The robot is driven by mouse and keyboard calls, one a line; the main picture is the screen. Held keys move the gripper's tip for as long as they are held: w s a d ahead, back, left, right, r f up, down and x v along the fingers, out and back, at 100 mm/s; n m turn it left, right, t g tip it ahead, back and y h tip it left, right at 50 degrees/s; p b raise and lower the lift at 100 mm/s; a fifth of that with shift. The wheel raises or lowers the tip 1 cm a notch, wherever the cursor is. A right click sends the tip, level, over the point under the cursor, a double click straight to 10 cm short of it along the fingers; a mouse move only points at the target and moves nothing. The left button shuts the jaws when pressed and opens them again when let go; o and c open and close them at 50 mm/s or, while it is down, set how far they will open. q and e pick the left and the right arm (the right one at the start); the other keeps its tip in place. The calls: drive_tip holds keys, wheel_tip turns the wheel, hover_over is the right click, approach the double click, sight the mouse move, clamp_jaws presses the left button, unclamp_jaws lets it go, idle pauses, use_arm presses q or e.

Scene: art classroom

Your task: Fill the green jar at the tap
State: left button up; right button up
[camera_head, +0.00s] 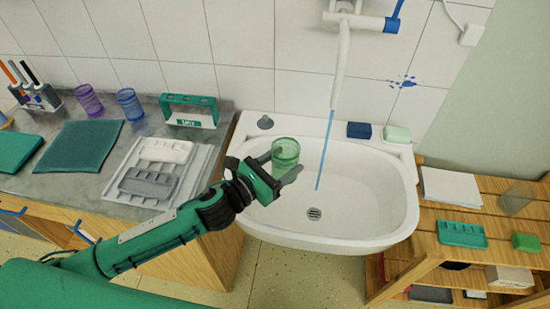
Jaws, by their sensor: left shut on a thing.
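The green jar (286,149) is see-through and looks upright over the left part of the white sink (366,237). My left gripper (281,170) is shut on the green jar, its fingers around the lower part. The tap (341,55) comes from the wall, with a blue lever (393,18). A thin blue stream (326,150) falls from its spout into the basin. The jar is to the left of the stream and apart from it. I cannot tell whether the jar holds water. My right gripper is not in view.
A purple cup (88,100) and a blue cup (129,104) stand on the grey counter at left, near a tray (205,166) of grey and white blocks. A dark blue block (359,130) and a pale green one (397,134) lie on the sink's back rim. A wooden shelf (426,242) stands right.

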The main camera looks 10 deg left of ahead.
use_arm(q)
drive_tip(key=x, duration=0.7)
drive_tip(key=shift+w+d+b, duration=0.25)
drive_tip(key=shift+b, duration=0.05)
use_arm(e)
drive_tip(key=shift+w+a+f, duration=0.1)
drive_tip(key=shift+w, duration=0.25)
use_arm(q)
drive_tip(key=x, duration=0.7)
drive_tip(key=shift+w+d, duration=0.2)
idle(0.4)
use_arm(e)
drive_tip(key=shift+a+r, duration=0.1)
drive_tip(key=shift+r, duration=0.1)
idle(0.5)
